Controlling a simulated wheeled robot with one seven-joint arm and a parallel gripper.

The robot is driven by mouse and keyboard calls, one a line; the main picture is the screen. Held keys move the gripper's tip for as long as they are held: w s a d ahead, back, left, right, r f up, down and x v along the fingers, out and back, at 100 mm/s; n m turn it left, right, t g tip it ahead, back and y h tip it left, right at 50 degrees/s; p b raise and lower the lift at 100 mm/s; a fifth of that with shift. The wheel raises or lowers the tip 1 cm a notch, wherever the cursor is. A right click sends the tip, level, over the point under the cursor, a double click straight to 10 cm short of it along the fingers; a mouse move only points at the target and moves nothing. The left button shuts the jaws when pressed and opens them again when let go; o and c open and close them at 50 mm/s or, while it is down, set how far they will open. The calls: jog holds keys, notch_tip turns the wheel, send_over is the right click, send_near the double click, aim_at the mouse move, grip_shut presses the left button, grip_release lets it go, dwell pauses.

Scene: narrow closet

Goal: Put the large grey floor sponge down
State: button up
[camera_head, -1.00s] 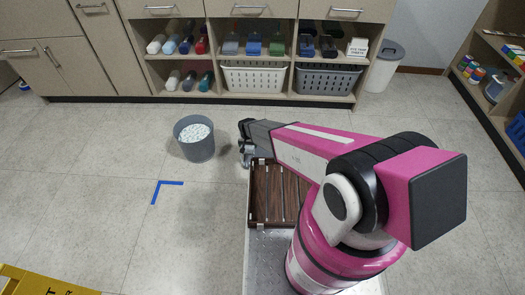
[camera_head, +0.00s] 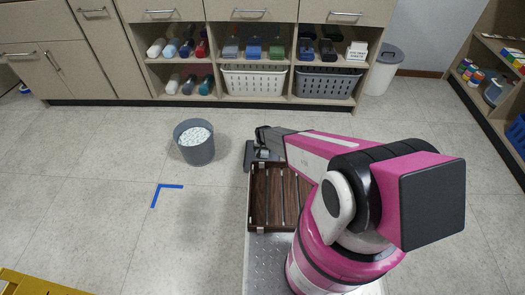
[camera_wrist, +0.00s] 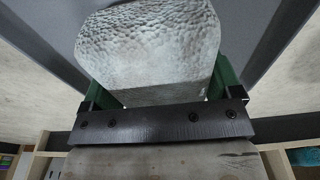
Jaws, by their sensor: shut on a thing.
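My gripper (camera_head: 263,150) is low over the far end of a dark slatted wooden tray (camera_head: 259,210). In the wrist view its green fingers (camera_wrist: 160,85) are shut on the large grey floor sponge (camera_wrist: 150,40), a pale grey block with a dimpled surface and rounded corners. The sponge sits between the fingers and extends beyond them. In the head view the gripper and arm mostly hide the sponge, and I cannot tell whether it touches the tray.
The tray lies on my metal deck. A grey bucket (camera_head: 196,150) with white contents stands on the floor to the left. A blue corner mark (camera_head: 165,189) lies nearer, with clear floor around it. Cabinets with baskets (camera_head: 255,80) line the back. A yellow object (camera_head: 35,285) is at lower left.

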jog(key=shift+f, duration=0.35)
jog(key=shift+f, duration=0.4)
jog(key=shift+f, duration=0.15)
jog(key=o, duration=0.6)
jog(key=shift+f, duration=0.2)
jog(key=shift+o, duration=0.2)
jog(key=r, duration=0.4)
jog(key=s+r, duration=0.1)
jog(key=r, duration=0.8)
jog(key=shift+s, duration=0.3)
jog(key=s+d+r, duration=0.6)
jog(key=r, duration=0.7)
jog(key=s+d+r+g, duration=0.1)
jog(key=s+d+r, duration=0.6)
jog(key=r, duration=0.6)
jog(key=s+d+r, duration=0.7)
jog(key=r, duration=0.6)
jog(key=shift+d+r, duration=0.25)
jog(key=shift+r, duration=0.05)
jog(key=shift+s, duration=0.1)
